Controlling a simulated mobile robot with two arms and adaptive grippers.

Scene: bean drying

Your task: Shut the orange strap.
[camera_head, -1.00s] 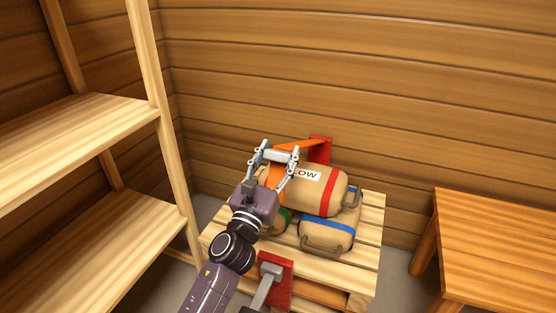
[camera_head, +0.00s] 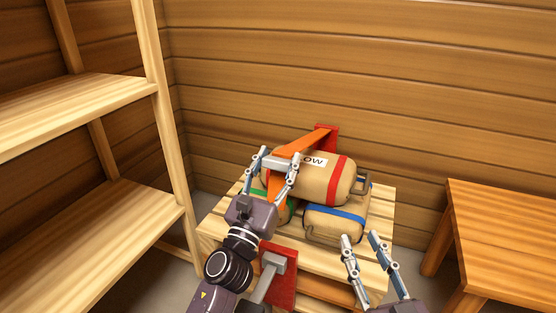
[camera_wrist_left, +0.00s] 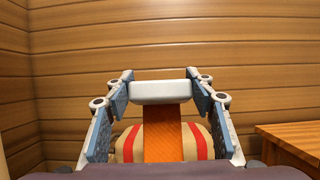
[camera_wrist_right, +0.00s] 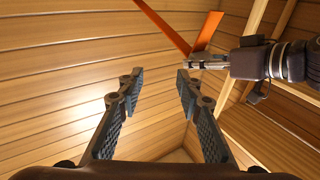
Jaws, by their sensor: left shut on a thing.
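The orange strap (camera_head: 312,142) runs from a red bracket (camera_head: 327,132) at the back of the pallet to my left gripper. More orange band (camera_head: 280,195) shows below the gripper, over the sacks. My left gripper (camera_head: 279,160) is shut on the strap's pale end bar, which also shows in the left wrist view (camera_wrist_left: 161,91). A second red bracket with a grey lever (camera_head: 270,272) stands at the pallet's front, partly behind my left arm. My right gripper (camera_head: 361,238) is open and empty at the pallet's front right. In the right wrist view, the strap (camera_wrist_right: 208,30) bends at the bar.
Tan sacks (camera_head: 326,178) with red, blue and green bands are stacked on the wooden pallet (camera_head: 382,225). A wooden shelf (camera_head: 75,100) stands at left and a wooden table (camera_head: 505,225) at right. The plank wall is close behind.

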